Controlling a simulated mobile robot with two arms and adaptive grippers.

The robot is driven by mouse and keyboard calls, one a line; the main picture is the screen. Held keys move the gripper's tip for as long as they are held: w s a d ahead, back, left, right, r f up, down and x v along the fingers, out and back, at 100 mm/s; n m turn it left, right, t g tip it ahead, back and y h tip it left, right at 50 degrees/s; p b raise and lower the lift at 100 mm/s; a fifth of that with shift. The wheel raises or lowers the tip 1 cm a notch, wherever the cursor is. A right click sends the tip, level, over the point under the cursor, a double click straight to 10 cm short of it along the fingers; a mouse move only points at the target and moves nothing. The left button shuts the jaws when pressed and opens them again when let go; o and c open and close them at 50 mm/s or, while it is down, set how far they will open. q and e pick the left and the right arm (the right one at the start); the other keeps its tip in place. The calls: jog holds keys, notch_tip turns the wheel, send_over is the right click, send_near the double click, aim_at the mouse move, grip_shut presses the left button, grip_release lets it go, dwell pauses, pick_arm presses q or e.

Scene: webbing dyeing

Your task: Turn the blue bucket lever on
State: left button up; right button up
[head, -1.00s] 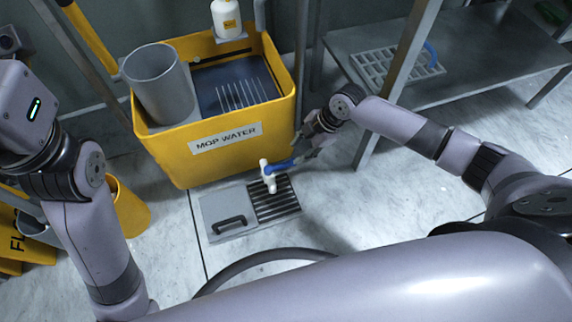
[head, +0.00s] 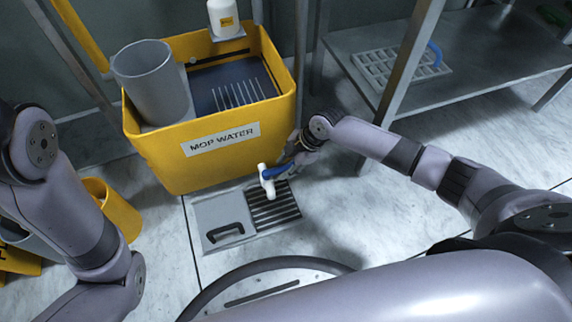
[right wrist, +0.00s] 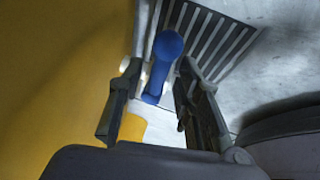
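The yellow bucket labelled MOP WATER (head: 160,160) has a white tap (head: 267,185) low on its front right, over a floor drain. The tap's blue lever (head: 274,172) points right toward my right gripper (head: 290,163). In the right wrist view the lever (right wrist: 160,70) lies between the two fingers of my right gripper (right wrist: 158,88). The fingers stand apart on either side of it, and I cannot tell whether either touches it. My left arm shows at the left of the head view, but its gripper is out of view.
A slatted drain plate (head: 275,208) lies below the tap, beside a grey panel with a dark handle (head: 222,232). A metal shelf (head: 480,50) stands at the right, with a grey rack (head: 385,68) on it. A grey cylinder (head: 153,85) stands in the bucket. Floor at the right is clear.

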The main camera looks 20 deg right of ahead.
grip_shut()
dwell(0.6)
